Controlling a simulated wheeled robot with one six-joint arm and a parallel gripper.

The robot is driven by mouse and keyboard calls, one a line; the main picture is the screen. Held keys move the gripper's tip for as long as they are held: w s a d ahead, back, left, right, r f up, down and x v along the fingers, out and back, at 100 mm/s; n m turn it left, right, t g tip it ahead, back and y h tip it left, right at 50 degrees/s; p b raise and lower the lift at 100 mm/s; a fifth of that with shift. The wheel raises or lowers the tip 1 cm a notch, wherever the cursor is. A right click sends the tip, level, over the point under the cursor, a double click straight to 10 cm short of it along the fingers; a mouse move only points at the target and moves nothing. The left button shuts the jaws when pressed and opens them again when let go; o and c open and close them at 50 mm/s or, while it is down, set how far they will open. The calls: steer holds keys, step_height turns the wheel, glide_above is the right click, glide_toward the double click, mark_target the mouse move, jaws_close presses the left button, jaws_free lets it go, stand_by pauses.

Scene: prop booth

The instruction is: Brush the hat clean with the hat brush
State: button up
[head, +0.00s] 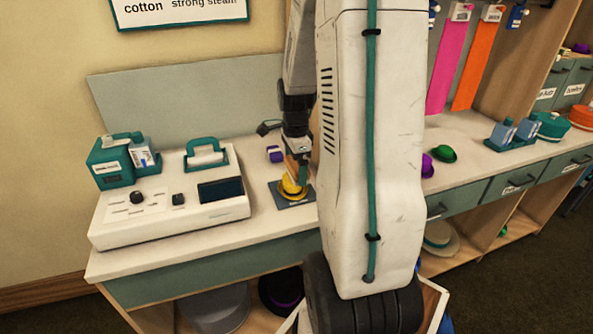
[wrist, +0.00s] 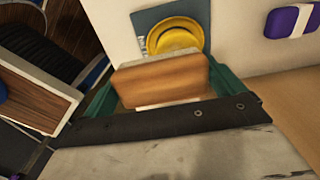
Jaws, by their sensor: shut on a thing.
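A small yellow hat (head: 287,188) sits on a dark teal mat (head: 299,202) on the counter. In the wrist view the hat (wrist: 176,32) and the mat (wrist: 143,18) lie just past the brush. My gripper (head: 300,173) is over the hat in the head view. In the wrist view its green fingers are shut on the wooden hat brush (wrist: 160,82). The brush hides part of the hat's near side. I cannot tell whether the brush touches the hat. Dirt on the hat is too small to make out.
A white console (head: 150,218) with a dark screen stands left of the mat. A purple and white block (head: 275,154) lies behind the hat; it also shows in the wrist view (wrist: 295,20). Purple and green hats (head: 443,153) stand farther right. My arm hides the counter between.

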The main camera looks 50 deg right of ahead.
mark_target(294, 163)
steer(key=shift+a+r, duration=0.2)
steer(key=shift+r, duration=2.65)
steer(key=shift+w, duration=0.1)
